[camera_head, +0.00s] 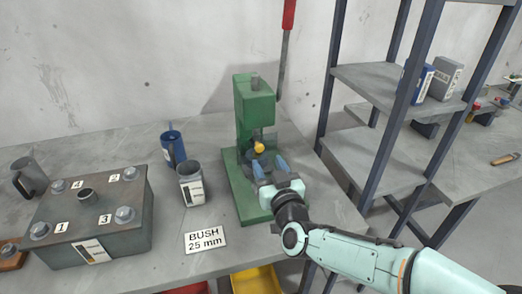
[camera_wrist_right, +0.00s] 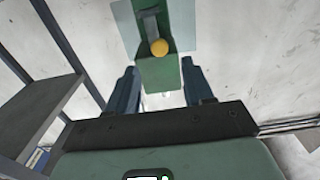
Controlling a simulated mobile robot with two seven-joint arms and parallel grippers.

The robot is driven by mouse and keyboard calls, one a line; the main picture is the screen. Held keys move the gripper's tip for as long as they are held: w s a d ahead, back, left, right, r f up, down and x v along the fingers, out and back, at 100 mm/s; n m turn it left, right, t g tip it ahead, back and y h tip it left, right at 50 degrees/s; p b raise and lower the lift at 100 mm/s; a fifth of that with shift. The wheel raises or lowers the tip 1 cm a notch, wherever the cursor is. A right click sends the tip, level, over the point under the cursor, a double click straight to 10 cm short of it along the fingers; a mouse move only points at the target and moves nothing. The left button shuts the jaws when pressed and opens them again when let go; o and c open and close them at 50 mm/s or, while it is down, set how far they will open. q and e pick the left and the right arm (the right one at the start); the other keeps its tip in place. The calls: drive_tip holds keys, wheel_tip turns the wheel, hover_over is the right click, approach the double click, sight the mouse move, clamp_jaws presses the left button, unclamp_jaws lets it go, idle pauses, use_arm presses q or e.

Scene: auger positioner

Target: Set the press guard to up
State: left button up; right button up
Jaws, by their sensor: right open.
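The green press (camera_head: 252,105) stands on the grey workbench, with a long red-handled lever (camera_head: 288,18) rising at its right. A yellow knob (camera_head: 259,147) sits low on its front. In the right wrist view the yellow knob (camera_wrist_right: 159,47) lies just beyond my fingers, in front of the green body (camera_wrist_right: 160,75). A pale see-through panel (camera_wrist_right: 184,32), seemingly the guard, shows around it there; its exact position is hard to tell. My right gripper (camera_head: 268,165) is open in front of the press, its fingers either side of the knob's line, apart from it. My left gripper is out of view.
A grey container (camera_head: 190,185), a blue mug (camera_head: 173,150) and a "BUSH 25 mm" card (camera_head: 206,240) are left of the press. A metal box with numbered bolts (camera_head: 90,215) stands farther left. A shelf rack (camera_head: 385,85) rises at the right.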

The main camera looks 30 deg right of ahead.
sight(260, 148)
drive_tip(key=x, duration=0.7)
clamp_jaws()
